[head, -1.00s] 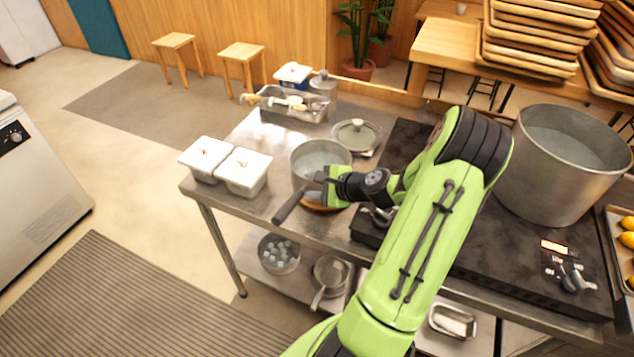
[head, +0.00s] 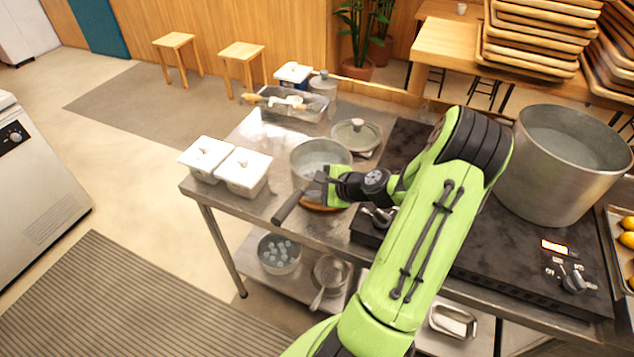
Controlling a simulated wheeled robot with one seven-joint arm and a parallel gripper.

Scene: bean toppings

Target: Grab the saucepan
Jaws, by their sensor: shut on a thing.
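The saucepan (head: 307,157) is a grey metal pan with a dark handle (head: 287,207) pointing toward the front left. My gripper (head: 322,186) is at the near side of the pan, where the handle meets the wall, and is shut on the saucepan. The fingers and part of the joint between handle and pan are hidden by the gripper itself.
Two white lidded containers (head: 243,172) stand left on the steel table (head: 233,207). A lid (head: 357,137) lies behind the pan, and a metal tray of utensils (head: 284,112) stands farther back. A large pot (head: 563,190) stands on the dark stove at right.

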